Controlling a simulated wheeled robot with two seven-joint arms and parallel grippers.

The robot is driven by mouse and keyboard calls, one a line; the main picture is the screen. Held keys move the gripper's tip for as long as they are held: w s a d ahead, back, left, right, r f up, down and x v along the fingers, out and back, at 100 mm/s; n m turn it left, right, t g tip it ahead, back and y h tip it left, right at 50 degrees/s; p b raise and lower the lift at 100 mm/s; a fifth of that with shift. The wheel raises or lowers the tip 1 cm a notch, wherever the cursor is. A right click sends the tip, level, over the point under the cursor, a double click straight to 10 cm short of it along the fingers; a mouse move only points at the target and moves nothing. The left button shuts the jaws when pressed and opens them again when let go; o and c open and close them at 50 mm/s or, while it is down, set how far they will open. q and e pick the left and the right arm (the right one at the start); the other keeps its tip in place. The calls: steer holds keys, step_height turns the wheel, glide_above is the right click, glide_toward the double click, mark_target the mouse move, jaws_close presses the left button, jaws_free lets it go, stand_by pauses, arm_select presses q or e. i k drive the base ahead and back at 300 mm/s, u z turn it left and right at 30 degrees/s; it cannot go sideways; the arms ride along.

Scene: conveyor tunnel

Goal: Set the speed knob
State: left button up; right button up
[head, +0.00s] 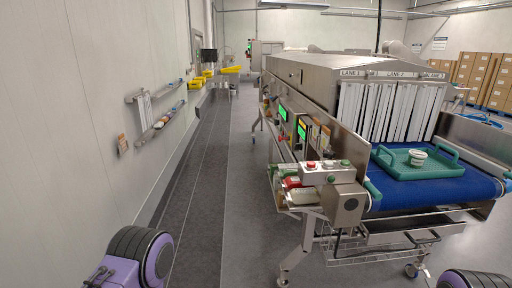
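A steel conveyor tunnel machine (300,70) stands to the right of the aisle. At its near corner is a grey control box (326,174) with a red button (311,165) and a green button (345,162) on top. Panels with green screens (302,130) line its aisle side, seen at a steep angle. The speed knob is too small to pick out for certain among these controls. Purple and black parts of my arms show at the bottom left and bottom right corners, well apart from the machine. Neither gripper is in view.
A blue belt (432,190) carries a green tray (393,166) with white bowls (417,157), before white strip curtains (385,110). Red and white packages (296,188) lie on a side shelf. The aisle floor (205,190) is clear; wall racks (158,125) line the left.

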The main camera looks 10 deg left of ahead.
mark_target(299, 146)
steer(key=i, duration=1)
